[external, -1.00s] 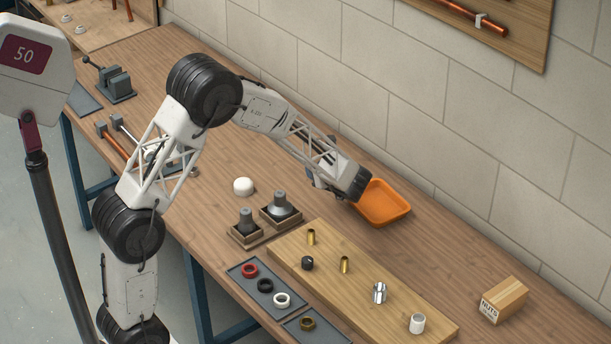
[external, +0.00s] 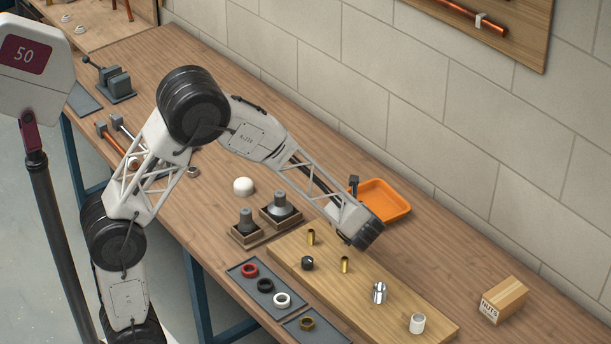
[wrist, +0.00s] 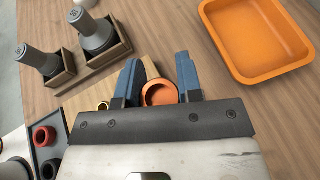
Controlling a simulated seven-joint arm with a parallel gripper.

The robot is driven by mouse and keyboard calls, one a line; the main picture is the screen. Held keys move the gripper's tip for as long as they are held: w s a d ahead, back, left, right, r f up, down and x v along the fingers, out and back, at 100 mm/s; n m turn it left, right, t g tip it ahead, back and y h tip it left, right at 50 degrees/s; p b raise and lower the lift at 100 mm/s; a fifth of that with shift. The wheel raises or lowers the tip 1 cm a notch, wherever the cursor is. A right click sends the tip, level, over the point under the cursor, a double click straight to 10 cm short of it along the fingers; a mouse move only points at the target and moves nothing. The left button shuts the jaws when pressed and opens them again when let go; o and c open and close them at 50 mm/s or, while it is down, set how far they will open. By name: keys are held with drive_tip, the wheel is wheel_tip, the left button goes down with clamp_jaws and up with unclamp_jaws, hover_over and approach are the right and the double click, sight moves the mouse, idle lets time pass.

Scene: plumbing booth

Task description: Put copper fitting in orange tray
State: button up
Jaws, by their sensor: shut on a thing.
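The copper fitting (wrist: 160,95) shows in the wrist view as a round, orange-brown ring seen end-on. It sits between the two blue fingers of my gripper (wrist: 158,76), which is shut on it. The orange tray (external: 383,200) lies on the bench near the wall; it also shows at the upper right in the wrist view (wrist: 262,45), apart from the fitting. The visible tray floor is empty. In the external view my wrist is just in front of the tray, by the far edge of the wooden board, and hides the fingers and fitting.
A wooden board (external: 300,262) holds brass pieces (external: 344,264), a black cap, a metal fitting and a white one. Two grey cones (external: 281,203) stand in wooden holders to the left. A cardboard box (external: 503,300) sits at right.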

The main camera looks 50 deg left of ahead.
drive_tip(key=shift+w, duration=0.15)
hover_over(381, 218)
drive_tip(key=shift+f, duration=0.75)
idle(0.3)
drive_tip(key=shift+f, duration=0.1)
drive_tip(key=shift+f, duration=1.7)
drive_tip(key=shift+f, duration=0.55)
drive_tip(key=o, duration=0.9)
drive_tip(key=shift+r, duration=0.15)
